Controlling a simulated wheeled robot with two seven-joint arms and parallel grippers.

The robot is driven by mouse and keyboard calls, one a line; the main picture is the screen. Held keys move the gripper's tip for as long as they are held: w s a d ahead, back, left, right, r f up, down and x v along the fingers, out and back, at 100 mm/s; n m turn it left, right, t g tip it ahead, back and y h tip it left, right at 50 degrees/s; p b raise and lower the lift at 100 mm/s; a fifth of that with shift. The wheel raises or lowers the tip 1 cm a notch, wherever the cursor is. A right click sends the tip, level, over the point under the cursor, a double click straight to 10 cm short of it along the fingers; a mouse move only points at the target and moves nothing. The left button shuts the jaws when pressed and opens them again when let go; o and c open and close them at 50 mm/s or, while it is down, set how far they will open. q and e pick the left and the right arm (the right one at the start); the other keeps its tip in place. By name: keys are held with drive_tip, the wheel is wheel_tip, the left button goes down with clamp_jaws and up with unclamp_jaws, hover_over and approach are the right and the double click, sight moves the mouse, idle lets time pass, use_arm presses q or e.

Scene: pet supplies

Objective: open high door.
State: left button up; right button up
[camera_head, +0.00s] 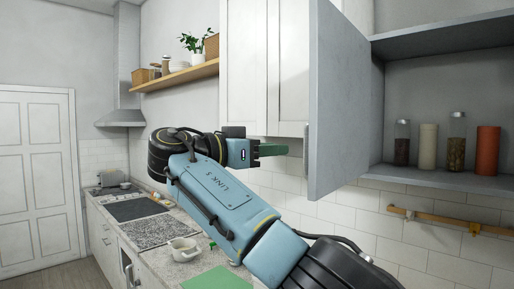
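The high wall cabinet has a door (338,100) standing open, swung outward, with its grey inner face toward the right. A slim handle (306,148) shows at the door's near edge. My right gripper (273,150) is on the left side of this door, close to the handle, with its green fingers pointing right. A small gap seems to lie between the fingertips and the handle. The fingers are seen side-on, so their opening cannot be told. My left gripper is out of view.
The open compartment (450,178) holds several jars and an orange cylinder (488,149). White cabinet fronts (246,65) are left of the open door.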

drive_tip(key=v, duration=0.2)
drive_tip(key=shift+s+a, duration=0.2)
drive_tip(key=shift+a, duration=0.15)
drive_tip(key=shift+f, duration=0.1)
drive_tip(key=shift+c, duration=0.4)
